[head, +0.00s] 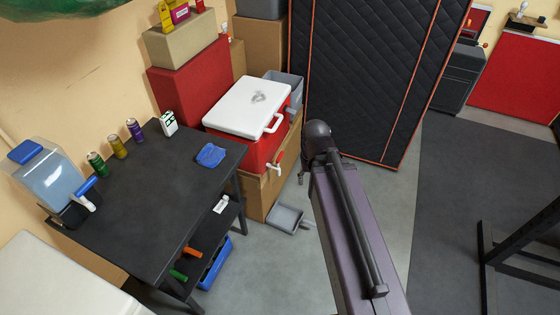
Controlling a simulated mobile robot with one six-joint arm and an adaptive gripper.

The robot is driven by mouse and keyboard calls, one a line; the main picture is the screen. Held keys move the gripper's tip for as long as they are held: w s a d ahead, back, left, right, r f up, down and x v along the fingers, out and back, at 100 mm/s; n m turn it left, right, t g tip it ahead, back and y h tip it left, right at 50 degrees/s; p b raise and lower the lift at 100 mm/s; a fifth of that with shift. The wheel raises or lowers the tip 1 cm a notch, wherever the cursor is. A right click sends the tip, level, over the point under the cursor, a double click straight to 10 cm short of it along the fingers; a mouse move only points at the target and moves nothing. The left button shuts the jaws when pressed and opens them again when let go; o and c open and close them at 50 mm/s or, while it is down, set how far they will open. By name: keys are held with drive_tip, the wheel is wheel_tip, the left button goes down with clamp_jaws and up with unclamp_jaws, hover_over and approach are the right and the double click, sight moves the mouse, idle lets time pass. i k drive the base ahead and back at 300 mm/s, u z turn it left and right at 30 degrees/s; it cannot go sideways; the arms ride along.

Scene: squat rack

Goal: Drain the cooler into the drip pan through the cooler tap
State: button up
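The red cooler (252,148) with a white lid (247,107) stands on a cardboard box (256,193). The lid looks shut. The white cooler tap (275,165) sticks out low on its front right side; whether it is open I cannot tell, and no water shows. The grey drip pan (286,219) lies on the floor in front of the box, below the tap and a little to the right. My arm reaches up from the bottom. A small dark part, likely my gripper (302,172), shows beside its far end, right of the tap and apart from it. Its fingers are mostly hidden.
A black table (150,190) at the left holds cans, a blue cloth (210,155) and a clear dispenser (52,175). A blue bin (215,263) sits beneath. A black quilted panel (375,70) stands behind my arm. A black rack (525,235) is at the right. Open floor lies between.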

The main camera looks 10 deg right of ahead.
sight(279, 159)
drive_tip(key=z, duration=0.7)
drive_tip(key=i, duration=0.6)
drive_tip(key=z, duration=0.15)
